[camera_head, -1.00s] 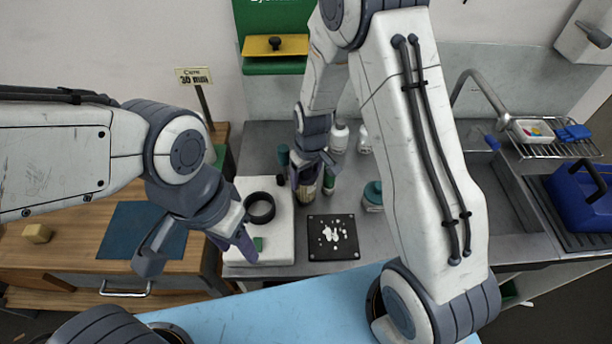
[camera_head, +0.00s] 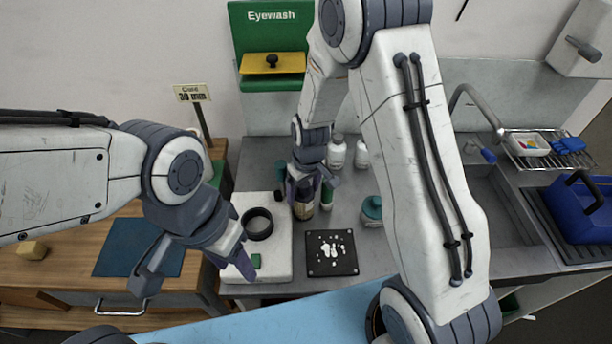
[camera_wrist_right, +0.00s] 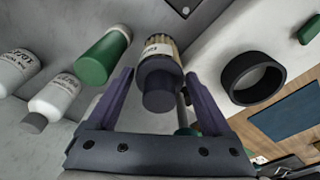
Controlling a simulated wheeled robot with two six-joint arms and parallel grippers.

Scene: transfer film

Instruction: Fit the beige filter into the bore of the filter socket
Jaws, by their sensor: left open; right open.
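The beige filter (camera_wrist_right: 164,48) is an upright cartridge with a ribbed beige side, a label and a dark cap; in the head view it stands on the grey counter (camera_head: 303,208). My right gripper (camera_wrist_right: 158,82) is open with a finger on either side of it. Grip contact is not visible; in the head view this gripper (camera_head: 305,188) partly hides the filter. The filter socket looks to be the black ring (camera_head: 258,223) on a white block, its bore open upward and empty; the ring also shows in the right wrist view (camera_wrist_right: 252,78).
A green-and-white bottle (camera_wrist_right: 103,55) stands close beside the filter, with white bottles (camera_head: 337,152) behind. A teal-capped jar (camera_head: 372,211) and a black mat with white pieces (camera_head: 331,268) are to the right. A small green piece (camera_head: 256,261) lies on the white block's front.

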